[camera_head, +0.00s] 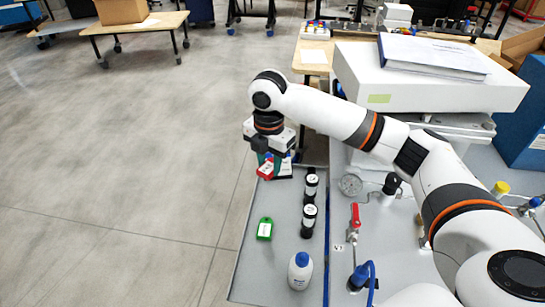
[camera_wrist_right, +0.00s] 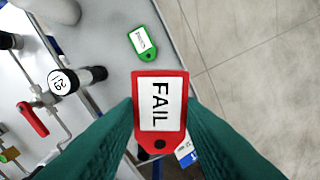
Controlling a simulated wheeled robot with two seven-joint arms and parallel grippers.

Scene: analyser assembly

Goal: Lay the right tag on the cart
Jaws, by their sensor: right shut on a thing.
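My right gripper (camera_head: 267,157) is shut on a red tag (camera_head: 265,171) over the far end of the grey cart top (camera_head: 272,268). In the right wrist view the red tag (camera_wrist_right: 159,80) reads FAIL and sits between the teal fingers (camera_wrist_right: 160,112), facing the camera. Its gap above the cart cannot be told exactly. A green tag (camera_head: 265,229) lies flat on the cart nearer to me; it also shows in the wrist view (camera_wrist_right: 141,42), its lettering too small to read. My left gripper is not in view.
A white bottle with a blue cap (camera_head: 300,272) stands near the front. A red-handled valve (camera_head: 355,216) and gauge (camera_head: 350,185) lie beyond the cart's right edge. Open floor (camera_head: 130,190) is at left.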

